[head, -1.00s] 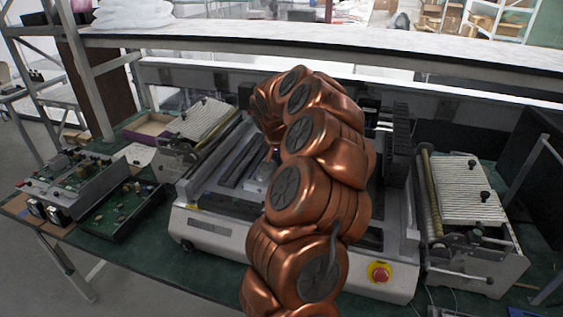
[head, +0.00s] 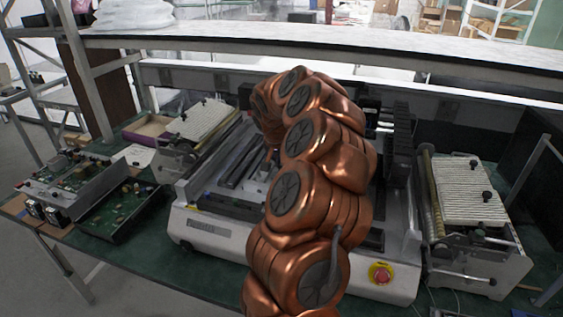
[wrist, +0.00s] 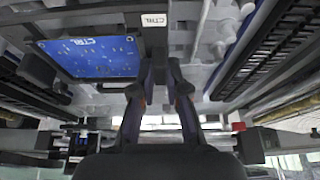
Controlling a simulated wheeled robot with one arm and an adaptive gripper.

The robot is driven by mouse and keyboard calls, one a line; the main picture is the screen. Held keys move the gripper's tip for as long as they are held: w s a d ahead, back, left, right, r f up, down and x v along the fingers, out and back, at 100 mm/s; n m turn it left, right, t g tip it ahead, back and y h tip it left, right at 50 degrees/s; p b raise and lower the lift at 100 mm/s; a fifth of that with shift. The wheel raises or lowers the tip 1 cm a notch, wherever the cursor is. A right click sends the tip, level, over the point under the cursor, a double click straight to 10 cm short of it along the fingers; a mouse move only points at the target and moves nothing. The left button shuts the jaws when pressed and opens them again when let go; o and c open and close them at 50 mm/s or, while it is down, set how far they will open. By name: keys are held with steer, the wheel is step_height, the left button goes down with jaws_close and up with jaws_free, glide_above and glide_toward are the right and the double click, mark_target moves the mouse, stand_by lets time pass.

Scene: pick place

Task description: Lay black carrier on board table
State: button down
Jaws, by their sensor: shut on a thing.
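In the wrist view, my gripper (wrist: 160,85) reaches up from the bottom with its two fingers close together, shut on a dark part of the black carrier (wrist: 153,45). That part bears a white label reading CTRL. A blue board (wrist: 92,57), also marked CTRL, sits in a dark frame to the left of the fingers. The exact contact between fingertips and carrier is hard to make out. In the head view my copper arm hides the gripper and carrier. The board table seems to be the bed of the pale machine (head: 225,228), partly covered by my arm.
A red stop button (head: 380,273) is on the machine's front right. Ribbed feeder units stand at its left (head: 204,118) and right (head: 470,190). A tray of circuit boards (head: 122,206) lies at the left. A white shelf (head: 330,45) spans behind the machine.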

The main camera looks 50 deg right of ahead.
steer(key=shift+f+b, duration=0.85)
steer(key=shift+b, duration=0.95)
stand_by(0.6)
steer(key=c, duration=1.1)
jaws_free()
steer(key=shift+c, duration=0.2)
steer(key=c, duration=0.3)
steer(key=shift+r, duration=0.1)
steer(key=shift+r+p, duration=0.45)
steer(key=shift+r, duration=3)
